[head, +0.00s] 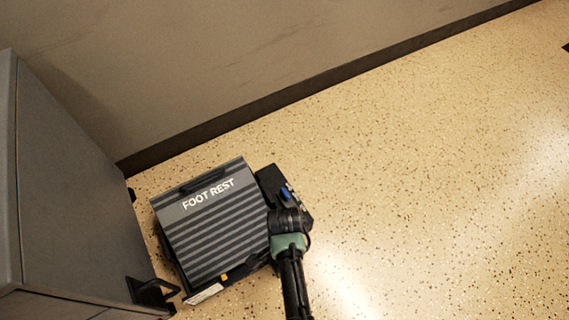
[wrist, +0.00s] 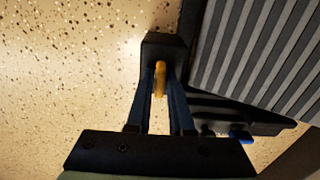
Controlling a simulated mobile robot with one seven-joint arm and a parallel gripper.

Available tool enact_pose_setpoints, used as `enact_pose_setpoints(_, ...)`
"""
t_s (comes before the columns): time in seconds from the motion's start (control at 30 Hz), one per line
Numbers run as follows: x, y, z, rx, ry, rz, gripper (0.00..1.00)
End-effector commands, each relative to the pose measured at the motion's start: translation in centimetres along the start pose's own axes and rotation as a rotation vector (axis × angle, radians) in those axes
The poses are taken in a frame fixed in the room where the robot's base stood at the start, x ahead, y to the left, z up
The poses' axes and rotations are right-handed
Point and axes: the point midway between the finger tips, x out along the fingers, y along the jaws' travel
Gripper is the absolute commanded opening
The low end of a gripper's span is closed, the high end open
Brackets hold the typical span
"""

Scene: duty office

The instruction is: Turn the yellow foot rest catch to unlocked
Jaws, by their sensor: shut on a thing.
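The foot rest (head: 212,222) is a dark grey ribbed block with white lettering, standing on the floor at lower centre in the head view. Its ribbed top (wrist: 262,45) fills the upper right of the wrist view. The yellow catch (wrist: 159,82) is a narrow upright bar in the wrist view, beside the foot rest, in front of a black block (wrist: 164,46). My gripper (wrist: 161,72) is shut on the catch, one finger on each side of it. Whether the catch stands at locked or unlocked cannot be read.
A blue part (wrist: 240,136) sits on a black piece next to the foot rest; it also shows in the head view (head: 284,193). A small orange-yellow spot (head: 224,276) is at its lower edge. A grey cabinet (head: 75,190) stands close on the left. Floor (head: 430,190) to the right is clear.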

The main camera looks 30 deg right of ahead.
Motion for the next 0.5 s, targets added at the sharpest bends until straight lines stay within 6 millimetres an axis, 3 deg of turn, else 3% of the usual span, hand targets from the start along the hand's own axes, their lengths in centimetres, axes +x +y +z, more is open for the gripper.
enact_pose_setpoints(0.5, -0.42, 0.07, 0.01, -0.352, -0.002, 0.003, 0.0)
